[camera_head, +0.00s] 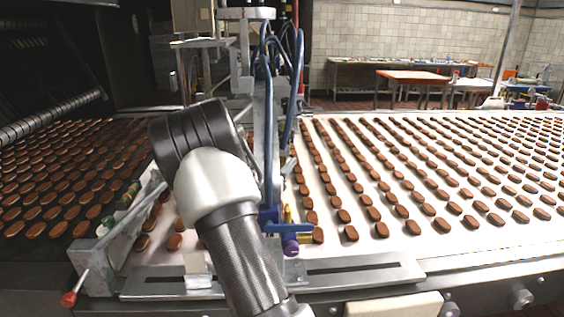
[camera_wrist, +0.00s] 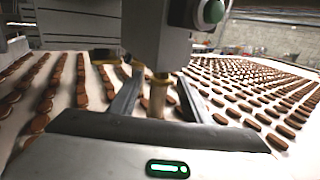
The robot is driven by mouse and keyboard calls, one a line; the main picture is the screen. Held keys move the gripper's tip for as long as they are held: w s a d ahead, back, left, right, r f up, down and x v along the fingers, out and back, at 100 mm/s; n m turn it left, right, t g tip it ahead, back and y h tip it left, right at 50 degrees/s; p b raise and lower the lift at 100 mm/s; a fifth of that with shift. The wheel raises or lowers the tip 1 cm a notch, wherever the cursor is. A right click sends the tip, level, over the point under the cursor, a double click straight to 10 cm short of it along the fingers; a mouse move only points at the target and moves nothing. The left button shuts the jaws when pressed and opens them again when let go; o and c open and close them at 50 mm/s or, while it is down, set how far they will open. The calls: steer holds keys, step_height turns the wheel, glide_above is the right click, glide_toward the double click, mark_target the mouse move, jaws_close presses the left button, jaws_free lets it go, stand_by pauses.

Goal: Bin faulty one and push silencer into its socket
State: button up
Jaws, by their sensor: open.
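My gripper (camera_wrist: 160,76) is open in the wrist view, one dark finger on each side of a tan cylindrical fitting (camera_wrist: 157,98) with brass-coloured ends. I cannot tell whether the fingers touch it. It stands below a grey machine housing (camera_wrist: 155,35). In the head view my arm hides my gripper. A blue block (camera_head: 272,220) there carries brass-coloured fittings (camera_head: 288,214) and a purple round part (camera_head: 291,247). Small green cylinders (camera_head: 133,189) sit on the metal rail at left. I cannot tell which part is the silencer, the faulty one or the socket. No bin is identifiable.
A white conveyor (camera_head: 460,165) with rows of brown biscuits spreads right and left. Blue hoses (camera_head: 296,90) hang on the upright post beside my arm. A slotted metal plate (camera_head: 365,271) lies along the front edge. A red-knobbed lever (camera_head: 69,299) sticks out at lower left.

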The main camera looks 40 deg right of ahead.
steer(key=v, duration=1.1)
steer(key=shift+a, duration=0.1)
